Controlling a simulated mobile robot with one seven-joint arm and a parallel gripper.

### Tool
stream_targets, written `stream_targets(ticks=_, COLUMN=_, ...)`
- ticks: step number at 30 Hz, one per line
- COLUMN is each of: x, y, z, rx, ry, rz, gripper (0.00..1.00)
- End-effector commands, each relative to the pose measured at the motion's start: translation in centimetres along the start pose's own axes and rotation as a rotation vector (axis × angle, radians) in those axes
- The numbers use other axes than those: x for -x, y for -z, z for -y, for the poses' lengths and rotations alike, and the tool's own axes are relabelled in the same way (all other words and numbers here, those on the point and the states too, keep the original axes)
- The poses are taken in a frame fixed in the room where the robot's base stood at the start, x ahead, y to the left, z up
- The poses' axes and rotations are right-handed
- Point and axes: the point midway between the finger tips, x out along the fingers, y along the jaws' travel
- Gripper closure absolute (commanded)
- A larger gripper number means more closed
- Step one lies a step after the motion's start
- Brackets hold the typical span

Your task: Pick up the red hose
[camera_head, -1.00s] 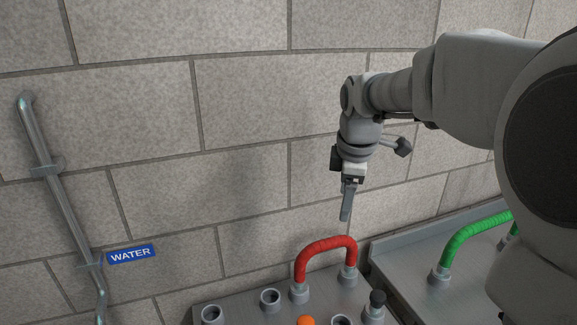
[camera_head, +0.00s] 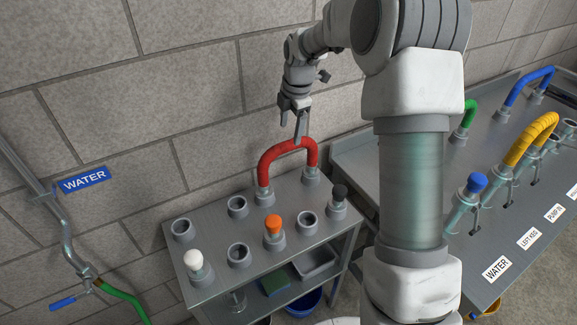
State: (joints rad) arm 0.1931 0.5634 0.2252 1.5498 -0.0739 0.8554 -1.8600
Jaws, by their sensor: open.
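The red hose (camera_head: 284,150) is a short arched loop standing upright on the small metal table. Each of its ends sits in a grey socket on the table's back row, at the right. My gripper (camera_head: 291,138) points down at the top of the arch, with its fingers overlapping the hose in this view. It is open. I cannot tell from this angle whether the hose is between the fingers or whether they touch it.
The small metal table (camera_head: 219,218) also has empty sockets, a white plug (camera_head: 194,260), an orange plug (camera_head: 273,224) and a black plug (camera_head: 340,191). A bench (camera_head: 520,225) at right carries yellow (camera_head: 530,138), green (camera_head: 467,117) and blue (camera_head: 528,84) hoses. The wall is close behind.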

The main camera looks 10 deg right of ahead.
Motion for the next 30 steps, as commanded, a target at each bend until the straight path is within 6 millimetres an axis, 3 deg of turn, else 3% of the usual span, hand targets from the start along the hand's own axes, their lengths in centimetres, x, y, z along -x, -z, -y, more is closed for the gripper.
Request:
stream_targets(ticks=3, x=-1.7, y=0.1, z=0.0, rx=0.001, ry=0.001, rz=-0.001, gripper=0.24)
stream_targets(ticks=11, x=-3.1, y=0.0, z=0.1, rx=0.000, ry=0.001, rz=0.000, gripper=0.24)
stream_targets(ticks=19, x=-7.0, y=-0.1, z=0.3, rx=0.000, ry=0.002, rz=-0.001, gripper=0.24)
stream_targets(ticks=27, x=-7.5, y=-0.2, z=0.2, rx=0.000, ry=-0.001, rz=0.000, gripper=0.24)
stream_targets(ticks=30, x=-7.5, y=-0.2, z=0.2, rx=0.000, ry=-0.001, rz=0.000, gripper=0.43)
